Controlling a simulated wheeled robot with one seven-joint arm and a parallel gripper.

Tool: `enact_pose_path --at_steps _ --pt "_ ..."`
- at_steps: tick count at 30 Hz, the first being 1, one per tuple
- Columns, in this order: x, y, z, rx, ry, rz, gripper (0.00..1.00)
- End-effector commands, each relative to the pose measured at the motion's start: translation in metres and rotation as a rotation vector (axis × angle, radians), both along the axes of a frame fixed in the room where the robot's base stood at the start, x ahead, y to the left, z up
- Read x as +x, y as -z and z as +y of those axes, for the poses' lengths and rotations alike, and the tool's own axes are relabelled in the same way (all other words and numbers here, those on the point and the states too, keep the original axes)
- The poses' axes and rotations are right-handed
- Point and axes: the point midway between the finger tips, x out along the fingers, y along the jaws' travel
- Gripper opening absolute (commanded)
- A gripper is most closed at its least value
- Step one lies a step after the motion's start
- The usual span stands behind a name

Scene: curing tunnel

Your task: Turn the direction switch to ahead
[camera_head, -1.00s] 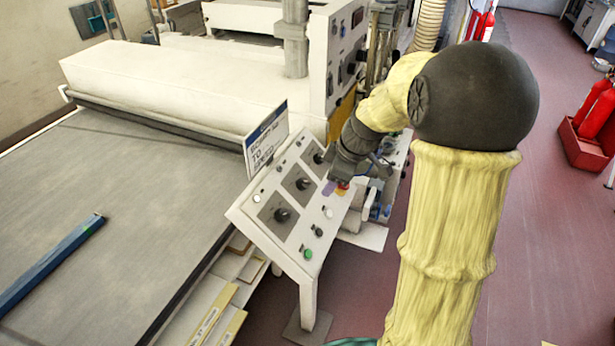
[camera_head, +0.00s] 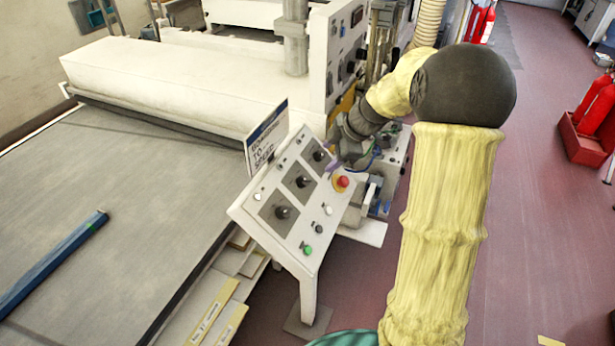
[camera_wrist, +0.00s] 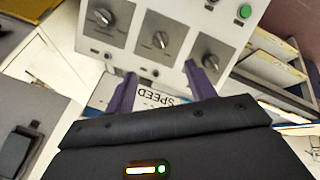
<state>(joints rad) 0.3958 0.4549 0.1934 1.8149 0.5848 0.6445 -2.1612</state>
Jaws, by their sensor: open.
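The slanted white control panel (camera_head: 297,232) carries three black rotary knobs on dark plates: a near knob (camera_head: 282,212), a middle knob (camera_head: 302,182) and a far knob (camera_head: 319,156). A small black selector (camera_head: 319,228) sits between a white button (camera_head: 328,211) and a green button (camera_head: 307,250). Labels are too small to read, so I cannot tell which is the direction switch. My gripper (camera_head: 334,166) is open and empty beside the far knob. In the wrist view its purple fingers (camera_wrist: 160,72) point at the panel, with the middle knob (camera_wrist: 161,39) beyond the gap between them.
A sign (camera_head: 265,138) reading "SPEED" rises along the panel's left edge. The grey conveyor belt (camera_head: 110,200) lies left.

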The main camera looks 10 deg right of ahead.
Motion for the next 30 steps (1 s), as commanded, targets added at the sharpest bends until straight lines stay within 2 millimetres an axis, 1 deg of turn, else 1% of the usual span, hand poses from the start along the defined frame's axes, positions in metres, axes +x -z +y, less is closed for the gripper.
enact_pose_path --at_steps 6,18,24,30 --pt "0.013 0.03 0.013 0.001 -0.003 0.005 0.55" --pt "0.035 0.082 0.032 0.0 -0.001 0.005 0.55" --pt "0.045 0.106 0.041 0.0 -0.001 0.005 0.55" --pt "0.054 0.124 0.048 0.001 -0.001 0.003 0.55"
